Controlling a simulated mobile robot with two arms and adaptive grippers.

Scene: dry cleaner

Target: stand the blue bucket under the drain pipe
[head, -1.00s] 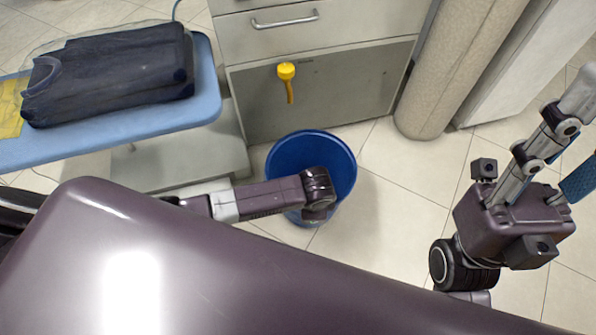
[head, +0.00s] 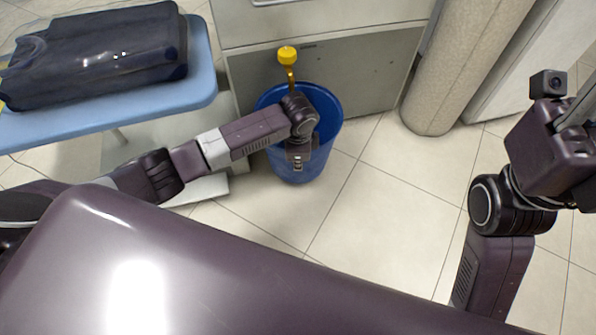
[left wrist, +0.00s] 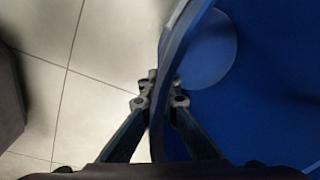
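The blue bucket (head: 326,112) stands upright against the front of the grey cabinet, in the head view. The drain pipe (head: 291,76), a short brownish spout with a yellow knob (head: 288,55), comes out of the cabinet front. Its lower end overlaps the bucket's far rim in the picture. My left gripper (head: 298,164) reaches down at the bucket's near side. In the left wrist view its fingers (left wrist: 160,100) lie on both sides of the bucket's wall (left wrist: 172,60), shut on it. Whether the bucket touches the floor is unclear. My right gripper is out of the picture; only its arm shows.
A blue ironing board (head: 150,105) with dark folded clothes (head: 95,58) is at the left. The grey cabinet (head: 365,75) is behind the bucket. A beige round column (head: 455,70) stands to its right. The tiled floor (head: 375,215) in front and right is clear.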

